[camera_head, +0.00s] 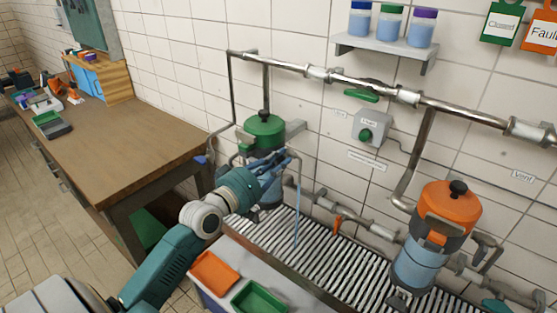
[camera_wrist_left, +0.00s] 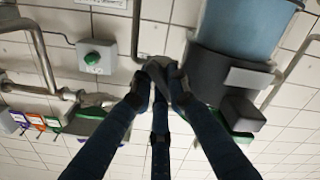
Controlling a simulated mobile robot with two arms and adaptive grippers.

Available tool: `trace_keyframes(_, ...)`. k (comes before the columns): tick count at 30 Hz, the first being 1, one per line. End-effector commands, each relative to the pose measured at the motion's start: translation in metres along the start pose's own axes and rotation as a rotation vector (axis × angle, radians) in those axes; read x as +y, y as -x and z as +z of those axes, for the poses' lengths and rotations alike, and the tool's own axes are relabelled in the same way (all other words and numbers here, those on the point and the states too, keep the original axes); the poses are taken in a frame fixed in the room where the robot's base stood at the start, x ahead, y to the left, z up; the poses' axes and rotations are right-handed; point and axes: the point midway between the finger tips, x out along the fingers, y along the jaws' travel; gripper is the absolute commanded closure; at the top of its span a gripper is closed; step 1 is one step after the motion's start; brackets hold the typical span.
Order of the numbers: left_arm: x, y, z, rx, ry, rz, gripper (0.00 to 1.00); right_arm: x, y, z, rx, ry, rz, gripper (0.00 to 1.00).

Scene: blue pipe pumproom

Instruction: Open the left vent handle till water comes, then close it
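The left filter has a green lid (camera_head: 264,131) and a blue body, mostly hidden behind my left gripper (camera_head: 276,165). In the left wrist view the blue body (camera_wrist_left: 243,28) is at the upper right. There my left gripper's fingertips (camera_wrist_left: 163,78) come together around a small dark grey piece beside it, which appears to be the left vent handle (camera_wrist_left: 155,68). The fingers hide most of it. A thin bluish vertical line (camera_head: 297,215), which looks like water, runs from beside the gripper down to the grate. My right gripper is out of view.
The slatted drain grate (camera_head: 335,262) lies below. An orange-lidded filter (camera_head: 447,210) stands to the right. A grey box with a green knob (camera_head: 370,128) is on the wall. A workbench (camera_head: 120,145) is at left; an orange tray (camera_head: 214,272) and green tray (camera_head: 259,298) sit in front.

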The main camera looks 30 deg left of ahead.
Motion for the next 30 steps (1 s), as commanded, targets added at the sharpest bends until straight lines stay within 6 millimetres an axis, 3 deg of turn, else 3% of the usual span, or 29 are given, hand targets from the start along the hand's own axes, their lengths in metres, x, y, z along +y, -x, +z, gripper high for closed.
trace_keyframes(14, -0.0006, 0.0002, 0.0003, -0.001, -0.067, -0.002, 1.0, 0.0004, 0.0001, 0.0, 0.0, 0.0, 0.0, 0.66)
trace_keyframes(30, 0.0014, 0.0, 0.0016, -0.001, -0.475, 0.0, 1.0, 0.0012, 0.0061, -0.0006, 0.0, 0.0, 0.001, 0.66)
